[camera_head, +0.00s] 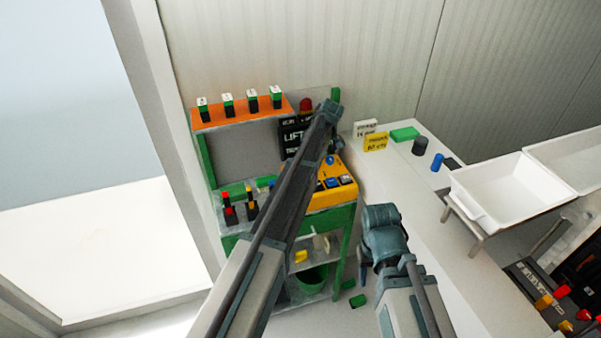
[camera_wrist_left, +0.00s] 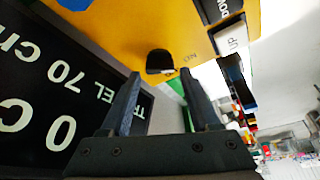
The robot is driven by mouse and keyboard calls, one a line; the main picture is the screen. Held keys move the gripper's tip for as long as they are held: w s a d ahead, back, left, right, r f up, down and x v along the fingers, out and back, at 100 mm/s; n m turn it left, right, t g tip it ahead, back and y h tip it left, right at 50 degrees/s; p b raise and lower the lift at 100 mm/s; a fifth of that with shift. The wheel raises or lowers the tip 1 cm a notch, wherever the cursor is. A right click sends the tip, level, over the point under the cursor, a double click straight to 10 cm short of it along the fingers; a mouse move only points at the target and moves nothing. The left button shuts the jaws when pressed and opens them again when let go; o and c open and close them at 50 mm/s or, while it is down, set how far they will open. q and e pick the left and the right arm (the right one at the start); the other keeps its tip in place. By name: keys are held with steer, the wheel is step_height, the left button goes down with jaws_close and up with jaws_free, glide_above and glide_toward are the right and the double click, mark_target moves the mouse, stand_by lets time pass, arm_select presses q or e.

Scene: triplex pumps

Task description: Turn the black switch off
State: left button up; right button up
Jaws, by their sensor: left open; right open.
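The black switch (camera_wrist_left: 159,62) is a round knob on the yellow control panel (camera_wrist_left: 115,25), with the letters ON printed beside it. In the left wrist view my open left gripper (camera_wrist_left: 163,70) has its two fingers pointing at the panel, one on each side of the switch. I cannot tell whether they touch it. In the head view the yellow panel (camera_head: 322,200) stands on the green bench, and my left arm covers part of it and hides the switch. My right gripper (camera_head: 364,274) is open and empty, away from the panel, by the white counter.
A black LIFT sign (camera_head: 291,138) stands behind the panel. An orange shelf (camera_head: 240,115) carries several small switches. The white counter (camera_head: 440,225) holds a green block (camera_head: 405,134), dark and blue cylinders, and label cards. White trays (camera_head: 510,185) stand at right.

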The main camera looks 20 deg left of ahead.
arm_select(q)
steer(key=shift+b+x, duration=0.55)
steer(key=shift+x, duration=0.55)
arm_select(e)
step_height(320, 180, down, 2)
arm_select(q)
steer(key=shift+c, duration=0.3)
jaws_close()
